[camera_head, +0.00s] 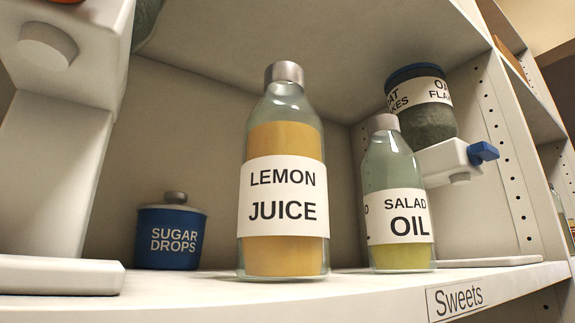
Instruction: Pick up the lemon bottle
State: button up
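The lemon juice bottle (283,190) stands upright on the shelf in the middle of the view. It is clear glass with a grey metal cap, yellow-orange contents and a white label reading LEMON JUICE. Its front is fully visible and nothing touches it. My gripper is not in view, so its state does not show.
A salad oil bottle (398,200) stands close on the right. A blue sugar drops jar (171,236) is at left. White fixtures stand at left (62,150) and behind the oil (447,160), near an oat flakes jar (425,105). The shelf edge (515,288) reads Sweets.

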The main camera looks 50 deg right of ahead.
aim_at(283, 231)
jog(key=k+l+u, duration=0.4)
jog(key=l, duration=0.15)
jog(key=k+l+u, duration=0.85)
jog(key=j, duration=0.1)
